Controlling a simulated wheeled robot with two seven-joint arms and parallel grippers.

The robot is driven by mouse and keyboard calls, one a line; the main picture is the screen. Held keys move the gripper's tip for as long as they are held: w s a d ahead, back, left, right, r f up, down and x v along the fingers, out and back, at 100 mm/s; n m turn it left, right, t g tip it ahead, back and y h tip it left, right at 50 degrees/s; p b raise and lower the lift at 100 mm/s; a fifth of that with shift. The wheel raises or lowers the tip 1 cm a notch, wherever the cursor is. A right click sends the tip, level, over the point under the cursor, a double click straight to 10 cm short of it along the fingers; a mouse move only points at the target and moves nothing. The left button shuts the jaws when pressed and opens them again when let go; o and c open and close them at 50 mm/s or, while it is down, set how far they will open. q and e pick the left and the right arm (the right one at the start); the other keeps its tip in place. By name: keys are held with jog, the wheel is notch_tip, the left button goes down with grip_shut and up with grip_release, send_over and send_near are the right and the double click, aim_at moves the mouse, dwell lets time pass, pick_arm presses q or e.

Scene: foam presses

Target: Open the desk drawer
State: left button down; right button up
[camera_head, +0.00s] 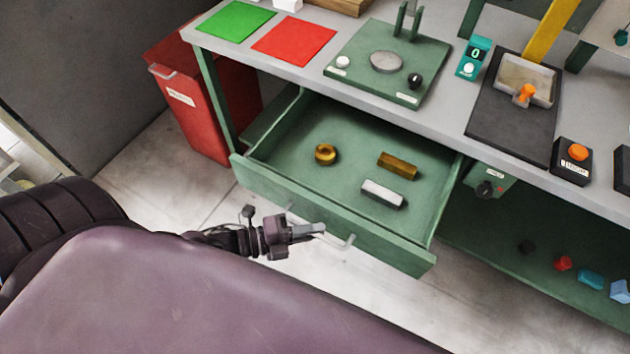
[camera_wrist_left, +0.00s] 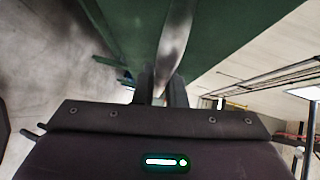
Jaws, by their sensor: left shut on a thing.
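The green desk drawer (camera_head: 290,195) is pulled out from under the grey desk top in the head view. A brass ring (camera_head: 326,154), a brass block (camera_head: 398,165) and a silver block (camera_head: 383,193) lie in it. A pale bar handle (camera_head: 340,243) runs along its front. My left gripper (camera_head: 312,230) is at the drawer front, shut on the handle. In the left wrist view the handle (camera_wrist_left: 176,40) passes between the fingers, close to the green drawer front (camera_wrist_left: 240,30). My right gripper is not in view.
A red bin (camera_head: 195,110) stands left of the drawer. The desk top carries a green mat (camera_head: 235,19), a red mat (camera_head: 293,40), a green press base (camera_head: 385,75) and a black plate (camera_head: 510,120). Several small coloured pieces lie on the lower shelf at right. Floor shows below the drawer.

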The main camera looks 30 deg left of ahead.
pick_arm(q)
jog(key=c, duration=1.5)
grip_release()
jog(key=shift+s+a, duration=0.1)
jog(key=v, duration=0.7)
jog(key=shift+s+a, duration=0.25)
